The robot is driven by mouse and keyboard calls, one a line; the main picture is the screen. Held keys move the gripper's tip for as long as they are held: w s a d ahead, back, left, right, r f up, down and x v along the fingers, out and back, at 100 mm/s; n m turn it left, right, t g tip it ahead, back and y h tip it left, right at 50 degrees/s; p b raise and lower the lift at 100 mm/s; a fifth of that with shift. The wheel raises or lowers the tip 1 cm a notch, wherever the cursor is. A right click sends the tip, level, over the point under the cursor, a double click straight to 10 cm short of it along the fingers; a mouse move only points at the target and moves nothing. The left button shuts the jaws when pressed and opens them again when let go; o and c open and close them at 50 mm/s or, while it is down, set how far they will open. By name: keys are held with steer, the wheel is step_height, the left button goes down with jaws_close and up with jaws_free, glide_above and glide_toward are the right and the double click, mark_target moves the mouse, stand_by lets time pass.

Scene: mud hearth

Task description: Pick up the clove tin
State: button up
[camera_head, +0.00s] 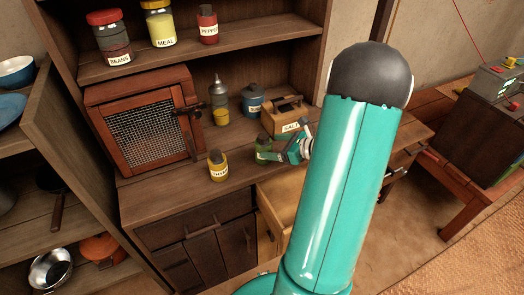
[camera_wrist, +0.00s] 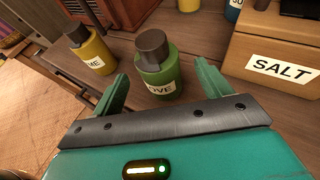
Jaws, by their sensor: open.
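The clove tin (camera_wrist: 160,72) is a green tin with a dark grey cap and a label reading "OVE" in the wrist view. It stands upright on the wooden counter. In the head view the clove tin (camera_head: 262,149) is partly hidden by my gripper (camera_head: 276,151). In the wrist view my gripper (camera_wrist: 163,76) is open, with one green finger on each side of the tin's lower part. I cannot tell whether either finger touches it.
A yellow tin (camera_wrist: 92,50) stands to the left of the clove tin. A wooden salt box (camera_wrist: 275,50) stands close on the right. Behind are a mesh-fronted cabinet (camera_head: 150,120) and a blue canister (camera_head: 253,100). An open drawer (camera_head: 272,222) juts out below the counter.

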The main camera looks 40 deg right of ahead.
mark_target(259, 145)
steer(key=x, duration=0.6)
steer(key=shift+w+a+f, duration=0.15)
steer(key=shift+w+a, duration=0.05)
steer(key=c, duration=1.1)
